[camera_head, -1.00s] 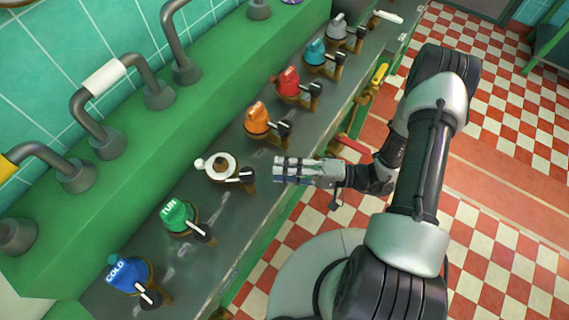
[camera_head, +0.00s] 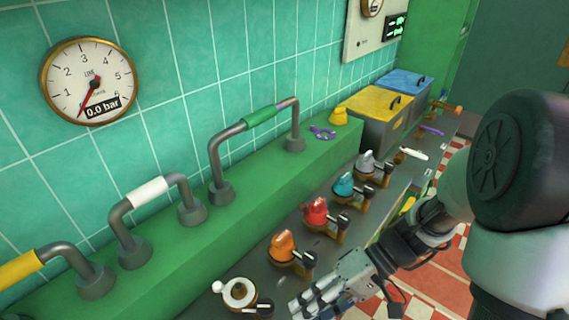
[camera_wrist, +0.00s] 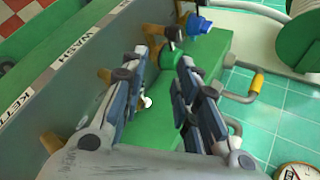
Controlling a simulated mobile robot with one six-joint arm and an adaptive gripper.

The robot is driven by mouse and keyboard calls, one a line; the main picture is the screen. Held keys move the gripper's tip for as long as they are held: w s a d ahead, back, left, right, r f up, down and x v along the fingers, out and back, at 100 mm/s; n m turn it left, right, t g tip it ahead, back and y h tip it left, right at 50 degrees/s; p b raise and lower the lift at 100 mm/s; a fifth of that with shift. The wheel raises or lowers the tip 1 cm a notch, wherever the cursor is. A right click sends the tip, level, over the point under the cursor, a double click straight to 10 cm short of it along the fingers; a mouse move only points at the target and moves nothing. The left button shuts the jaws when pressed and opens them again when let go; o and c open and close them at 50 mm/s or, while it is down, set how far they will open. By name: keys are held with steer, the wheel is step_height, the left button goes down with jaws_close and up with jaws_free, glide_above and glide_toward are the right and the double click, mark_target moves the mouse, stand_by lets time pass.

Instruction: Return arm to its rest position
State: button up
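My gripper (camera_head: 312,303) hangs at the end of my arm, over or beside the front part of the counter in the head view, near the white valve and orange valve. In the wrist view my gripper (camera_wrist: 166,62) has its two fingers apart with nothing held between them. My arm reaches in from the right in the head view and hides part of the counter and floor.
A row of valves stands along the counter: white (camera_head: 238,293), orange (camera_head: 283,246), red (camera_head: 316,211), teal (camera_head: 344,184) and grey (camera_head: 367,161). Bent pipes rise from the green ledge behind. A gauge (camera_head: 88,84) reads 0.0 bar. Yellow-lidded (camera_head: 372,101) and blue-lidded (camera_head: 405,83) bins stand farther back.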

steer(key=s+d+r+m+t+h, duration=0.2)
steer(key=s+d+r+t+h, duration=0.2)
steer(key=d+r+t+h, duration=0.5)
step_height(320, 180, up, 4)
steer(key=shift+s+f+h, duration=0.15)
steer(key=shift+s+h, duration=0.25)
steer(key=shift+h, duration=0.2)
